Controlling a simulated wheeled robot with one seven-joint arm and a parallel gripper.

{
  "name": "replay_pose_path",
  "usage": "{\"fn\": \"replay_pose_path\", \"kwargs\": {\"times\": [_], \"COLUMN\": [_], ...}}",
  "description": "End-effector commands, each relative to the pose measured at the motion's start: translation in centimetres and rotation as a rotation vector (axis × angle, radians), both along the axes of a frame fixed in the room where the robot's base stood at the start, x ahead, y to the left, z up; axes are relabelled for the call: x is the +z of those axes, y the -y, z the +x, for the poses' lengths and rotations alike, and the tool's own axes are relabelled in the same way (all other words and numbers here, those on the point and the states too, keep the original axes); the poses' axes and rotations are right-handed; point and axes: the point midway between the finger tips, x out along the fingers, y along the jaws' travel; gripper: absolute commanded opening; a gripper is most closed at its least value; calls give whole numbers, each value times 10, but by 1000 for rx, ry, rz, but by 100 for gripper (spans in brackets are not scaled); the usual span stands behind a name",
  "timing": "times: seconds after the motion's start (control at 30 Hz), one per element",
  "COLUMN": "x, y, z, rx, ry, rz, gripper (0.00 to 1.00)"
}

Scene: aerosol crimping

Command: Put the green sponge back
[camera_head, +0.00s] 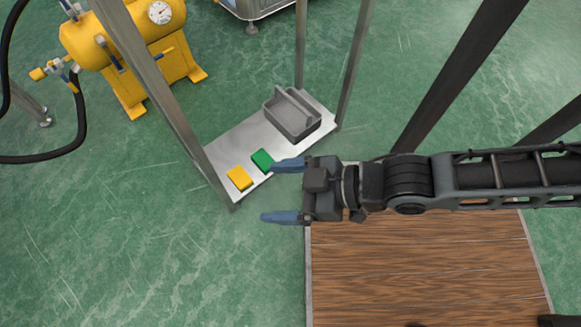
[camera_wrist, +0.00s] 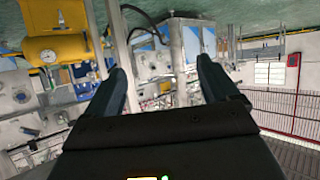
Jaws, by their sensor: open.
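The green sponge (camera_head: 262,160) lies on a low metal shelf (camera_head: 228,150) in the head view, between a yellow sponge and a grey caddy. My gripper (camera_head: 285,191) is open with its blue fingers pointing left. In the picture, its upper fingertip shows just right of the green sponge and seems to overlap its edge; I cannot tell whether they touch. Nothing shows between the fingers. In the wrist view, my gripper (camera_wrist: 165,85) has its two fingers spread wide, and the sponge is not seen there.
The yellow sponge (camera_head: 239,178) lies near the shelf's front left corner. The grey caddy (camera_head: 292,115) stands at the shelf's back right. Metal posts (camera_head: 163,95) rise around the shelf. A wooden surface (camera_head: 420,265) lies below my arm. A yellow tank (camera_head: 125,35) with a gauge stands upper left.

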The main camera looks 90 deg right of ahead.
Motion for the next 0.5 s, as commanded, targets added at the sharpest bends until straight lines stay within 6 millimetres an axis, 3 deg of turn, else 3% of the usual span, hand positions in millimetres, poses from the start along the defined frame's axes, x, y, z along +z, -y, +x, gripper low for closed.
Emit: {"fn": "replay_pose_path", "kwargs": {"times": [0.03, 0.1, 0.2, 0.3, 0.5], "x": [26, 56, 86, 101, 105], "y": [-6, -11, -15, -18, -18], "z": [-7, -11, -14, -16, -16], "rx": [38, 73, 108, 125, 129], "ry": [39, 93, 147, 175, 182], "rz": [-1, -1, 1, 3, 4], "gripper": [88, 88, 88, 88, 88]}}
